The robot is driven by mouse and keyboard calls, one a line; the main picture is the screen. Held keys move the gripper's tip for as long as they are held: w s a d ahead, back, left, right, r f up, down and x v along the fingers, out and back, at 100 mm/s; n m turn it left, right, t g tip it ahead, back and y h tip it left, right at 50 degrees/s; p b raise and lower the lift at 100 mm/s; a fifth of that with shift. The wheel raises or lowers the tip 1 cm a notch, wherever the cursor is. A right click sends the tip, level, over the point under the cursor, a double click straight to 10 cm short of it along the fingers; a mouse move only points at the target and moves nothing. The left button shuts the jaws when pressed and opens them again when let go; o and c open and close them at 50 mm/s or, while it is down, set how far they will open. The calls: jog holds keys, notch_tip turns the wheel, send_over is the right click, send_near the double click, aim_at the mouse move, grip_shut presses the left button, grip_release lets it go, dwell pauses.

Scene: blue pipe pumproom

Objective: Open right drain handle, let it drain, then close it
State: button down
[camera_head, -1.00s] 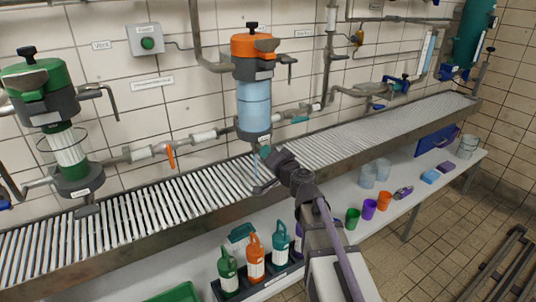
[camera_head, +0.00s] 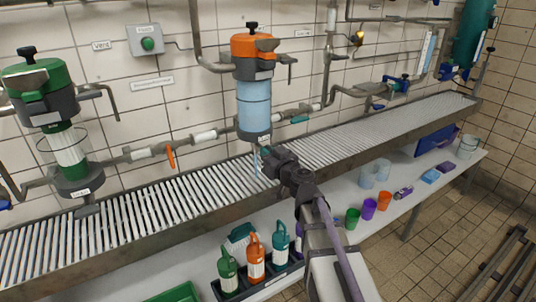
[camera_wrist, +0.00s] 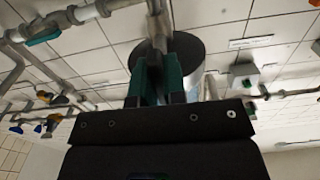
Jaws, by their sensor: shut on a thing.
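The right filter housing (camera_head: 253,95) has an orange cap, a clear bowl of blue liquid and a dark base. A thin pale-blue stream (camera_head: 256,166) shows below its base. My gripper (camera_head: 267,155) is just under the base, reaching in from the lower right. In the wrist view, the teal fingers of my gripper (camera_wrist: 158,78) are shut on the right drain handle below the dark round base (camera_wrist: 185,50). The fingers and wrist hide most of the handle, so its exact angle cannot be told.
A ribbed grate trough (camera_head: 200,190) runs under the housings. A green-capped housing (camera_head: 65,140) stands at left. An orange-handled valve (camera_head: 170,156) and a teal-handled valve (camera_head: 299,119) sit on the wall pipe. Bottles (camera_head: 255,258) and cups (camera_head: 369,208) stand on the lower shelf.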

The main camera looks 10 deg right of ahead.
jog(key=shift+n, duration=0.4)
jog(key=c, duration=1.2)
grip_release()
jog(key=shift+s, duration=0.1)
